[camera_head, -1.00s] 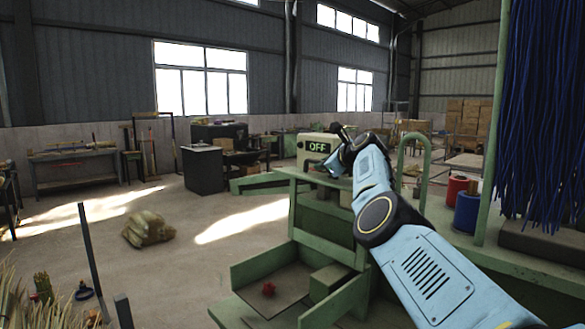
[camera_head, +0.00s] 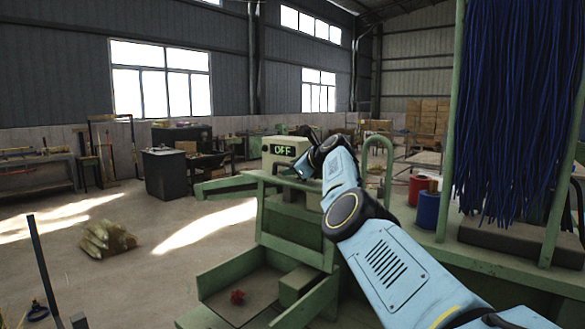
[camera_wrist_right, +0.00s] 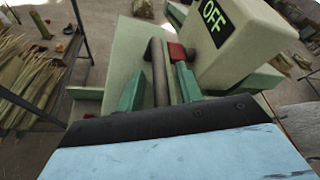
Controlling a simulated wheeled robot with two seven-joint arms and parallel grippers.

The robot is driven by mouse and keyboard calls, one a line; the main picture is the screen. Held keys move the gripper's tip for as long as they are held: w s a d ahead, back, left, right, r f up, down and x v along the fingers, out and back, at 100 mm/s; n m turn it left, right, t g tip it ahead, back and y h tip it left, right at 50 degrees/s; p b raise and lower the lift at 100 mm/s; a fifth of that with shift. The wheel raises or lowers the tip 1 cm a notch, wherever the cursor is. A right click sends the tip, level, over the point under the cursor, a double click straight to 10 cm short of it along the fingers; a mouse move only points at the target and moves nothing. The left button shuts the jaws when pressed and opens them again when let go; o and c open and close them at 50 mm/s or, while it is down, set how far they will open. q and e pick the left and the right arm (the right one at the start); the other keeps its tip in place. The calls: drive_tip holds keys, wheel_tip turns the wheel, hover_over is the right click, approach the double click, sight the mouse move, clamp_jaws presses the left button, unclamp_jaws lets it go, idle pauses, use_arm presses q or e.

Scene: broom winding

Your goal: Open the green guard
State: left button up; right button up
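The green machine (camera_head: 290,228) stands in the middle of the head view, with a low open tray (camera_head: 222,277) at its front. I cannot tell for sure which of its green panels is the guard; a pale green panel (camera_wrist_right: 122,68) shows in the wrist view. My right arm reaches over the machine, and the dark right gripper (camera_head: 312,150) is beside the beige box with the green OFF display (camera_head: 283,149). That box also shows close by in the wrist view (camera_wrist_right: 228,45). My left gripper is out of view.
A green hooped rail (camera_head: 378,142), a red spool (camera_head: 421,188) and a blue spool (camera_head: 428,210) stand right of my arm. Blue bristles (camera_head: 510,110) hang at the right. A straw bundle (camera_head: 107,239) lies on the floor at left, with open floor around it.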

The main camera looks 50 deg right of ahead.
drive_tip(key=shift+s+r+b, duration=0.15)
drive_tip(key=shift+s+b, duration=0.45)
drive_tip(key=shift+b, duration=0.1)
drive_tip(key=shift+b+v, duration=0.6)
drive_tip(key=shift+v, duration=0.15)
drive_tip(key=b+v, duration=0.3)
drive_tip(key=v, duration=0.7)
drive_tip(key=shift+s+a+r, duration=0.15)
drive_tip(key=shift+s, duration=0.2)
